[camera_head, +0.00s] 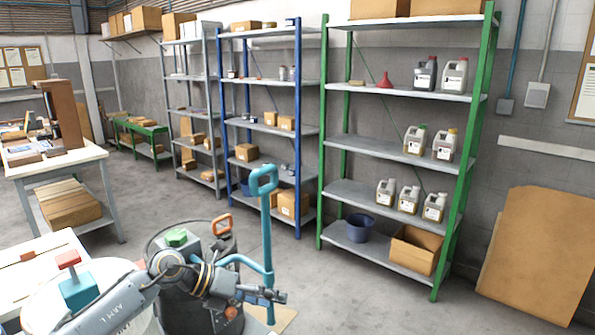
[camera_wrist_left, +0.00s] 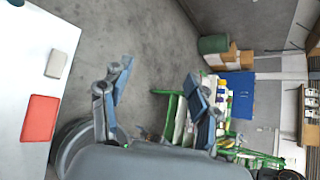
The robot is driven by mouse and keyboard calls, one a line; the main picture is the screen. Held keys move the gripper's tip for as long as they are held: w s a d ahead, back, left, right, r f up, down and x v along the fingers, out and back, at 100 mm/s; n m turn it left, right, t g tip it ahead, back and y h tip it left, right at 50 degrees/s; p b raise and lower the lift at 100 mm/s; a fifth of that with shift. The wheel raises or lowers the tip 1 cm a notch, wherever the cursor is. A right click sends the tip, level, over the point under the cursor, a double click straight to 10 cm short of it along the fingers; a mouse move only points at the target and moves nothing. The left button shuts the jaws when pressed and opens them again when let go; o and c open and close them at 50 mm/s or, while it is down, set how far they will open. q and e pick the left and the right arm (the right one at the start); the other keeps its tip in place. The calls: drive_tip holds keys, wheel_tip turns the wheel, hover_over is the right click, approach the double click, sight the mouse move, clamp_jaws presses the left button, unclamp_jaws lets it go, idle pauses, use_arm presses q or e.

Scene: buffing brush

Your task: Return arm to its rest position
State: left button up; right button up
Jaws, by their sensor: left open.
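My left arm comes in from the lower left in the head view, and its gripper (camera_head: 268,296) is at the lower middle, over the floor and close to a blue upright handle (camera_head: 266,225). In the left wrist view the two fingers of the left gripper (camera_wrist_left: 158,88) are spread wide, with nothing between them. Whether the gripper touches the blue handle cannot be told. My right gripper is in neither view.
A white table (camera_head: 25,250) is at the lower left; a red block (camera_wrist_left: 40,118) lies on a white top in the wrist view. A green-framed shelf (camera_head: 395,92) with jugs and a blue-framed shelf (camera_head: 262,130) stand behind.

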use_arm(q)
drive_tip(key=s+d+r+n+t+h, duration=0.3)
drive_tip(key=d+r+n+t+h, duration=0.35)
drive_tip(key=n+t, duration=0.2)
drive_tip(key=s+a+f+n+t+y, duration=0.25)
drive_tip(key=a+f+n+y, duration=0.35)
drive_tip(key=a+n+y, duration=0.45)
drive_tip(key=s+a+f+n+t+y, duration=0.25)
drive_tip(key=a+f+n+y, duration=0.35)
drive_tip(key=n, duration=0.8)
drive_tip(key=s+a+f+n+g, duration=0.15)
drive_tip(key=s+f+g, duration=0.3)
drive_tip(key=s, duration=0.45)
drive_tip(key=s+a+f+n+g+y, duration=0.1)
drive_tip(key=s+f+n+g, duration=0.3)
drive_tip(key=s, duration=0.5)
drive_tip(key=s+a+f+n+g, duration=0.1)
drive_tip(key=s+a+f+g, duration=0.1)
drive_tip(key=s+f+g, duration=0.6)
drive_tip(key=s+f+t, duration=0.2)
drive_tip(key=s+f, duration=0.1)
drive_tip(key=f, duration=2.3)
drive_tip(key=s+a+f+g, duration=0.1)
drive_tip(key=s+a+f, duration=0.1)
drive_tip(key=s+f, duration=1.2)
drive_tip(key=shift+s+a+m, duration=0.2)
drive_tip(key=shift+s+m, duration=0.25)
drive_tip(key=shift+s, duration=0.7)
